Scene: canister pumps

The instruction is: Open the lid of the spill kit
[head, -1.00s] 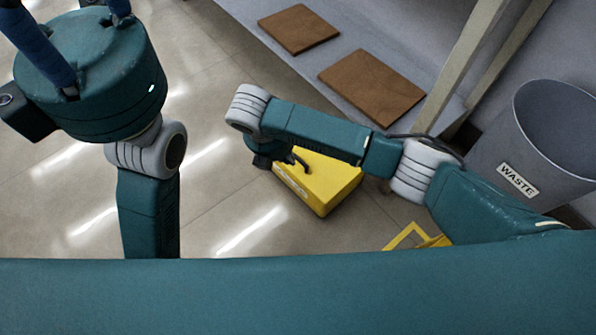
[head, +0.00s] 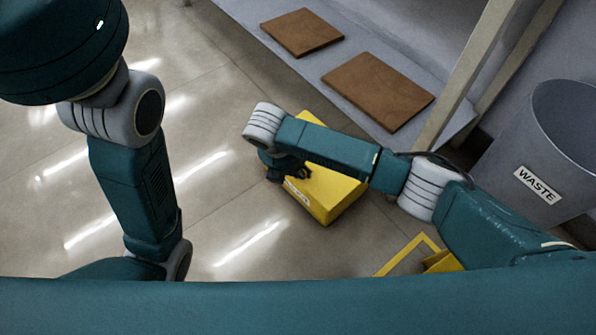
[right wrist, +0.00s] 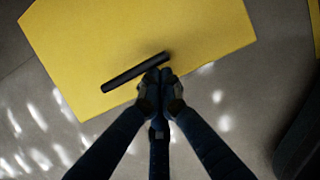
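The spill kit is a yellow box (head: 327,196) on the floor, partly hidden behind my right arm in the head view. Its yellow lid (right wrist: 150,35) is down and fills the upper part of the right wrist view. A black bar handle (right wrist: 130,74) lies along the lid's near edge. My right gripper (right wrist: 163,76) has its fingers drawn together, tips right beside the handle's right half. I see no handle between the fingers and cannot tell whether they touch it. The gripper also shows over the box's left side in the head view (head: 290,174).
A grey waste bin (head: 565,140) stands at the right. Two brown boards (head: 378,90) lie on a low grey shelf behind the box. A yellow frame-like object (head: 425,255) is on the floor at the lower right. Floor left of the box is clear.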

